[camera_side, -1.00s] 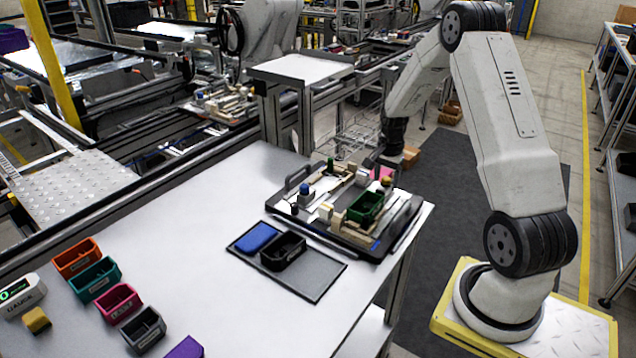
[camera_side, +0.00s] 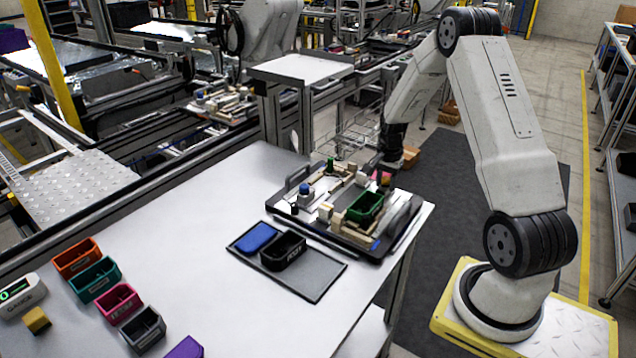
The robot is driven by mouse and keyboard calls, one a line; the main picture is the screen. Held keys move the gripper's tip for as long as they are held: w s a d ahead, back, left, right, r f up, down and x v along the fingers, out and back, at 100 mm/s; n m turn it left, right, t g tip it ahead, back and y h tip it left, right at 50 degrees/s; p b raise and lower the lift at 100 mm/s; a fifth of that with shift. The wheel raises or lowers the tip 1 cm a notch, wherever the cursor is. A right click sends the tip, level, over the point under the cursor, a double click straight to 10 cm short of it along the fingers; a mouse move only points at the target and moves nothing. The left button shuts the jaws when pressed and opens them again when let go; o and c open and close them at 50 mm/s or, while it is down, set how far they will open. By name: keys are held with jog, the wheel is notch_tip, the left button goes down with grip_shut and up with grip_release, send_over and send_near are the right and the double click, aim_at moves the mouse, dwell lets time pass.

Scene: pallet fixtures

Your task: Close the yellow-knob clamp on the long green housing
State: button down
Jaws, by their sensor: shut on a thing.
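The long green housing (camera_side: 365,207) sits on the near right part of the pallet fixture (camera_side: 283,205), its open top facing up. My gripper (camera_side: 379,168) is low at the far right edge of the pallet, behind the green housing. It is shut on a small part there, which appears to be the yellow-knob clamp. The knob is hidden by the fingers and too small to make out. A green knob (camera_side: 330,163) and a blue knob (camera_side: 305,188) stand on the far and left parts of the pallet.
A dark tray (camera_side: 322,282) in front of the pallet holds a blue block (camera_side: 256,238) and a black bin (camera_side: 283,250). Orange (camera_side: 76,258), teal (camera_side: 95,280) and pink (camera_side: 119,303) bins stand at the left. The middle of the table is clear.

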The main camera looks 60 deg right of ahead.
aim_at(381, 189)
jog(key=shift+a, duration=1.3)
jog(key=shift+c, duration=2.2)
grip_release()
jog(key=shift+r, duration=0.15)
jog(key=shift+r, duration=3.85)
